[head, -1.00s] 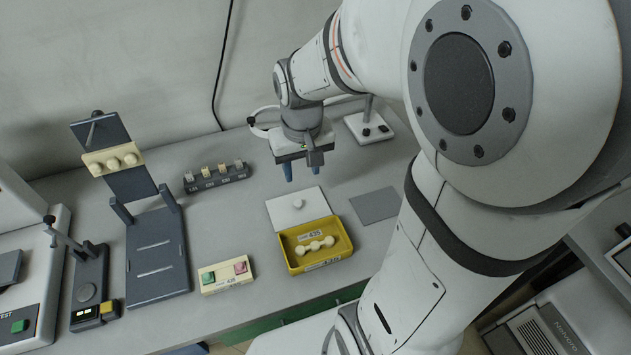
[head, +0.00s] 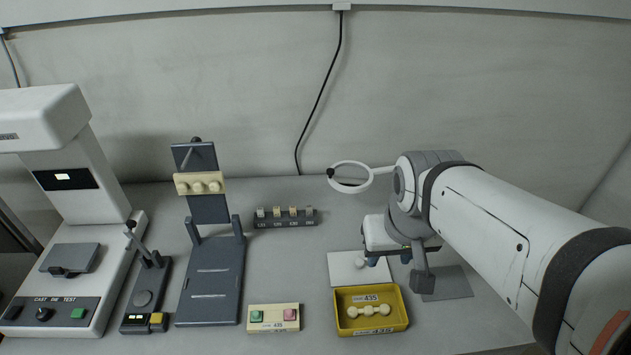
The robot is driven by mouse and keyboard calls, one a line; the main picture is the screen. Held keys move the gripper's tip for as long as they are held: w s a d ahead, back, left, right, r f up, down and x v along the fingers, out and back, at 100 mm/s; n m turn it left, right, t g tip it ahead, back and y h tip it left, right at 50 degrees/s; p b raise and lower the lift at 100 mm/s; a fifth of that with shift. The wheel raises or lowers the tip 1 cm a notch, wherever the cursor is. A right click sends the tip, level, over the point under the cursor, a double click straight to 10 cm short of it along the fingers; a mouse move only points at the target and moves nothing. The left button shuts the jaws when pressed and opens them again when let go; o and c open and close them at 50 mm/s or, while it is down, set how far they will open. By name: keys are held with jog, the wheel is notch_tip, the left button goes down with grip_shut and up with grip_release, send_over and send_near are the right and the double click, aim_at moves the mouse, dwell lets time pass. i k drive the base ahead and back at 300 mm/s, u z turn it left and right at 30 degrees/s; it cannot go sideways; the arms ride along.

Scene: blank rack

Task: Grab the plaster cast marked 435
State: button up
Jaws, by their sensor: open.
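A yellow tray (head: 403,322) marked 435 stands near the front of the bench, right of centre. A cream, knobbed plaster cast (head: 369,311) lies in it, with a 435 label at the tray's back. My gripper (head: 388,262) is open, with blue fingertips pointing down. It is behind and above the tray, over the right side of a white plate (head: 343,268), apart from the cast. Its jaws look empty, though my arm partly hides them.
A dark stand (head: 212,283) holds a knobbed cream bar (head: 200,183). A small labelled rack (head: 285,221) sits behind. A cast die test machine (head: 62,309) is far left. A grey mat (head: 452,283) lies right.

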aim_at(273, 317)
jog(key=z, duration=0.35)
jog(key=k, duration=1.35)
jog(key=u, duration=0.35)
jog(key=i, duration=1)
jog(key=u, duration=0.05)
